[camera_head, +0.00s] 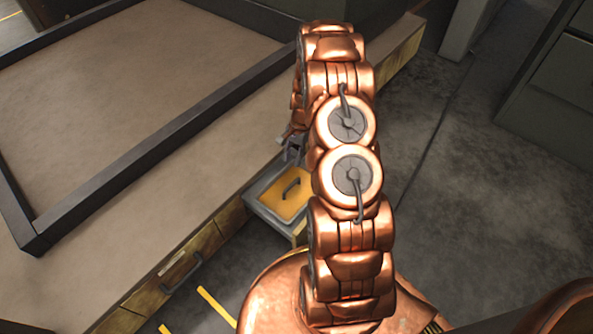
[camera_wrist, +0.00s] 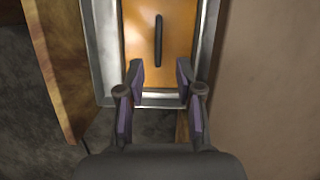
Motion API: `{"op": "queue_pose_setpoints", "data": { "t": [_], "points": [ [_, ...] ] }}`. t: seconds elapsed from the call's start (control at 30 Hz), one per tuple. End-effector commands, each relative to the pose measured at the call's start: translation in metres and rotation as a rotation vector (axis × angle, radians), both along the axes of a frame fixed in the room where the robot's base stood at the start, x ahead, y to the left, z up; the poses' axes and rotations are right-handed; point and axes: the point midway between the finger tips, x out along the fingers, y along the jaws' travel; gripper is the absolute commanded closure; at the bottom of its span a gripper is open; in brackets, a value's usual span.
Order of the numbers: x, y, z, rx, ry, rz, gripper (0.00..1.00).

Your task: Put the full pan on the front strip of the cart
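In the wrist view, the pan's grey rim (camera_wrist: 96,50), orange face (camera_wrist: 178,62) and dark handle (camera_wrist: 158,40) lie ahead of my gripper (camera_wrist: 158,82). My gripper is open, its fingers apart over the pan's near end, with nothing between them. In the head view my gripper (camera_head: 291,148) is small and partly hidden by my arm. The beige top has a bare front strip (camera_head: 120,225) outside a dark raised frame (camera_head: 130,165).
The unit's front has a drawer with a dark handle (camera_head: 182,272). A grey cabinet (camera_head: 555,85) stands at the right. Dark floor (camera_head: 450,190) between is clear. A wooden edge (camera_wrist: 55,70) and a beige surface (camera_wrist: 265,80) flank the pan in the wrist view.

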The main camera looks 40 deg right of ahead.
Motion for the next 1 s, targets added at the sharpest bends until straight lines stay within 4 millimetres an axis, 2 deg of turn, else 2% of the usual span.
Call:
{"op": "queue_pose_setpoints", "data": {
  "t": [0.03,0.17,0.57,1.0],
  "points": [
    [-0.001,-0.005,-0.02,0.0,0.003,-0.021,0.65],
    [-0.001,-0.014,-0.041,-0.001,0.006,-0.057,0.65],
    [-0.002,-0.012,-0.062,-0.001,0.009,-0.069,0.65],
    [-0.006,0.003,-0.107,0.001,0.01,-0.067,0.65]
  ]
}}
